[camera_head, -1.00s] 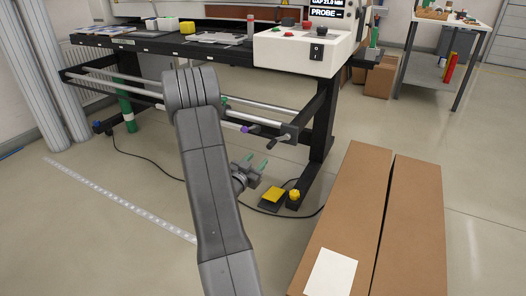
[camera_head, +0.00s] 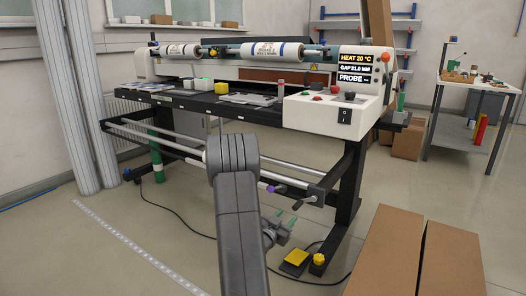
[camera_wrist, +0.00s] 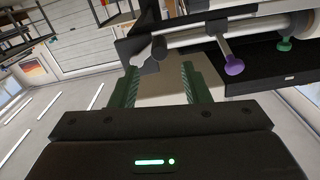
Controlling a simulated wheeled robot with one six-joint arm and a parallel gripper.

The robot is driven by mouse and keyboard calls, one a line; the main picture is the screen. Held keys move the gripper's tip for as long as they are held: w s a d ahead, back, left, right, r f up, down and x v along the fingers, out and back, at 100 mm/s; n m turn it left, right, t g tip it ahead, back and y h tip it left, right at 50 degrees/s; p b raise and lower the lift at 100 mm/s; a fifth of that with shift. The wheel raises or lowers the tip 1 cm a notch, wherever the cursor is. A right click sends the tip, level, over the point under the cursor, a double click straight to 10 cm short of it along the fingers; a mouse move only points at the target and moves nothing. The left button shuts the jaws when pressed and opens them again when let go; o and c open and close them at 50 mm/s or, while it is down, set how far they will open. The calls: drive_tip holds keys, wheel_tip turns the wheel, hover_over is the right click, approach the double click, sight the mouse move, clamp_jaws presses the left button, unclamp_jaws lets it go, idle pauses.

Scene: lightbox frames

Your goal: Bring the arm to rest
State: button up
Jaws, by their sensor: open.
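My grey arm rises from the bottom middle of the head view and folds over, in front of the machine bench. My gripper (camera_head: 283,226) shows small beside it, with green fingertips, low in front of the bench's legs. In the wrist view my gripper (camera_wrist: 160,88) has its two green fingers apart with nothing held between them. Past the fingers are the floor and the bench's underside, with a purple knob (camera_wrist: 234,65) to the right of the right finger. Part of the gripper is hidden behind the arm in the head view.
The machine bench (camera_head: 250,110) has rails and a control box (camera_head: 330,115) on top. A yellow pedal (camera_head: 295,257) lies on the floor beside my arm. Cardboard boxes (camera_head: 385,250) stand at front right. A side table (camera_head: 465,84) is farther back. Open floor lies left.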

sight(295, 209)
drive_tip(key=b+x, duration=0.1)
drive_tip(key=x, duration=0.7)
drive_tip(key=shift+d+b, duration=0.1)
drive_tip(key=shift+b, duration=0.3)
drive_tip(key=shift+w+d, duration=0.15)
drive_tip(key=shift+f+n+p, duration=0.15)
drive_tip(key=shift+n+p, duration=0.25)
drive_tip(key=shift+n, duration=0.1)
